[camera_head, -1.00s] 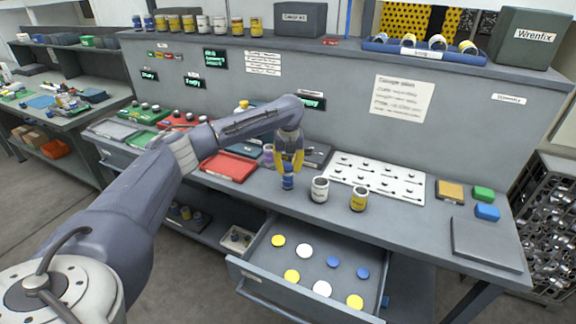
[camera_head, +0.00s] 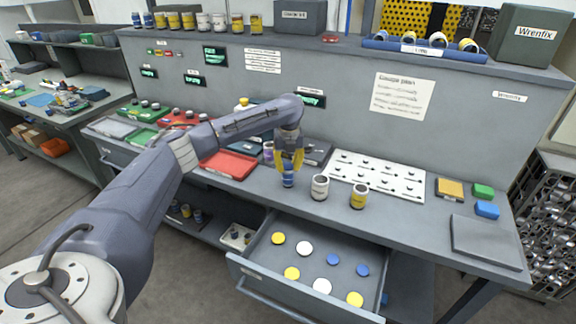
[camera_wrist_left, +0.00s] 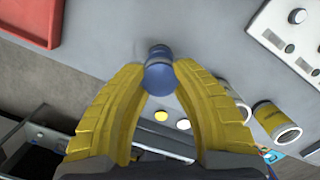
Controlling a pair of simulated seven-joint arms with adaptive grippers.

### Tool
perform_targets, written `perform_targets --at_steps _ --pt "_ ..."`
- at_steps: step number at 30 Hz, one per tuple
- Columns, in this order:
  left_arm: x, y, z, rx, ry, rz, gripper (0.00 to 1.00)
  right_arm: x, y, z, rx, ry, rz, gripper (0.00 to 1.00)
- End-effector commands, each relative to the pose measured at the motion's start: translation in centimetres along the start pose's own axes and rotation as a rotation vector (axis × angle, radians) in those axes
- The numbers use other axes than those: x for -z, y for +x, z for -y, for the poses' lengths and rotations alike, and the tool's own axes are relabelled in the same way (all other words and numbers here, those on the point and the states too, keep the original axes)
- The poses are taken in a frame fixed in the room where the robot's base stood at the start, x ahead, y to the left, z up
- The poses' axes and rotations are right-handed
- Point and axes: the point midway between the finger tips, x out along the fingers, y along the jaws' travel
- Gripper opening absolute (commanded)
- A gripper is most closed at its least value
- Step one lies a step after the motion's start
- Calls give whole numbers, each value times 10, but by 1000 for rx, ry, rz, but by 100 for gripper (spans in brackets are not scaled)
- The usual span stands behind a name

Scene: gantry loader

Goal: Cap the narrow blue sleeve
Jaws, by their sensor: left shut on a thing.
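The narrow blue sleeve (camera_head: 288,180) stands upright on the bench near its front edge, left of a white and a yellow sleeve. My left gripper (camera_head: 288,168) points down over it, its yellow fingers closed around its top. In the left wrist view a solid round blue cap (camera_wrist_left: 159,79) sits between the fingertips, with a bit of blue body showing beyond it. How well the cap is seated on the sleeve cannot be told. Loose blue caps (camera_head: 333,259) lie in the open drawer (camera_head: 258,262). My right gripper is not in view.
A white sleeve (camera_head: 320,187) and a yellow sleeve (camera_head: 359,196) stand close to the right, with open tops. Yellow and white caps also lie in the drawer. A red tray (camera_head: 229,165) is left, and a white board (camera_head: 375,178) with small knobs lies behind.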

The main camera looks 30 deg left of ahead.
Motion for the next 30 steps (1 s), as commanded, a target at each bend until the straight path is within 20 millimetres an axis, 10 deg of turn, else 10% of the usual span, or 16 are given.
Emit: perform_targets --at_steps 8,20,30 --pt "0 1 0 0 0 0 53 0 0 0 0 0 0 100" --pt "-1 -8 0 2 -1 2 54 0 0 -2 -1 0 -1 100" --pt "-1 -64 0 2 0 3 54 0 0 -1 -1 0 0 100"
